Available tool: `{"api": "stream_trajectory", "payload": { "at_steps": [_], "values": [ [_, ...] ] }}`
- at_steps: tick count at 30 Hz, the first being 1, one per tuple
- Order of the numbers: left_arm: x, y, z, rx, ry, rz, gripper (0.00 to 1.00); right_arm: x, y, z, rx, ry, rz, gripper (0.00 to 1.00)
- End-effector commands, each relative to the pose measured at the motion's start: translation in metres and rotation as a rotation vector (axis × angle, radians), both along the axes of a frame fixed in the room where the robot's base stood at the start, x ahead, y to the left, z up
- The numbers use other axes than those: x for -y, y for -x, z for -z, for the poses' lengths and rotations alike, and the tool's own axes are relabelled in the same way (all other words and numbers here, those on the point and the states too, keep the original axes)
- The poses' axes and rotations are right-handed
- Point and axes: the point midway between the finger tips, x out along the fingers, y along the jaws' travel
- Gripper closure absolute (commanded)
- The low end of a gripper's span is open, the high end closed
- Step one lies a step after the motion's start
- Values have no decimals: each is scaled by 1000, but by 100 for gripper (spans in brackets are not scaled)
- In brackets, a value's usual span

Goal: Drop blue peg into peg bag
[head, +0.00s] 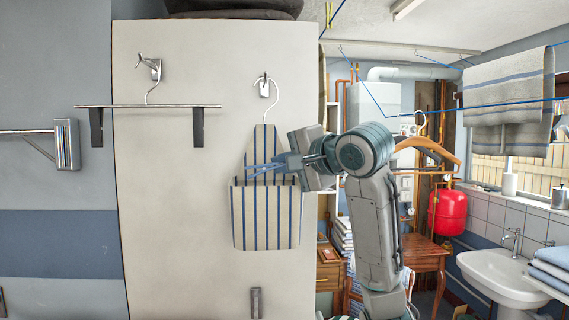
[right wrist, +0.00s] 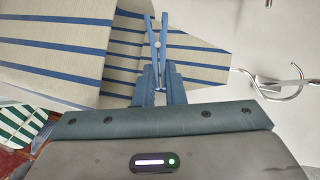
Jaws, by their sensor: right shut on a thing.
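The peg bag (head: 265,225) is cream with dark blue stripes and hangs from a hook on the white door. Its striped fabric also shows in the right wrist view (right wrist: 50,55). My right gripper (head: 283,164) is shut on the blue peg (head: 262,167), in front of the bag's upper back panel and just above the pocket's top edge. In the right wrist view the blue peg (right wrist: 158,45) points away from the gripper's fingertips (right wrist: 158,80), with the striped fabric behind it. My left gripper is not in view.
A metal rail (head: 150,106) hangs from a hook to the left of the bag on the door (head: 170,220). To the right are a wooden hanger (head: 430,145), a red tank (head: 446,212), a sink (head: 500,275) and a towel (head: 505,90) on blue lines.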

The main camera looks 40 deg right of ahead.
Motion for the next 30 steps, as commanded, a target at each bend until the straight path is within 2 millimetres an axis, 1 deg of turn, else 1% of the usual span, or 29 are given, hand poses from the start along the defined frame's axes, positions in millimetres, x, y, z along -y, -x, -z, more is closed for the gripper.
{"api": "stream_trajectory", "payload": {
  "at_steps": [7, 8, 9, 11, 12, 17, 18, 21, 30],
  "values": [
    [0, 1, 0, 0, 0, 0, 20, 0, 0, 0, 0, 0, 0, 100],
    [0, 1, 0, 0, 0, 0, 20, 0, 0, 0, 0, 0, 0, 86],
    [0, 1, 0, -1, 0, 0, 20, 0, 0, 0, 0, 0, 0, 78],
    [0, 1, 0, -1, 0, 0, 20, 0, 0, 0, 0, 0, 0, 67],
    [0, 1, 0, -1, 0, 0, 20, 0, 0, 0, 0, 0, 0, 65],
    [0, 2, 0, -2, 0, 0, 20, 0, 0, 0, 0, 0, 0, 65],
    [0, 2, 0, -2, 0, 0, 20, 0, 0, 0, 0, 0, 0, 61],
    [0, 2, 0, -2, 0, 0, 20, 0, 0, 0, 0, 0, 0, 43],
    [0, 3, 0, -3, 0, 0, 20, 0, 0, 0, -1, 0, 0, 43]
  ]
}}
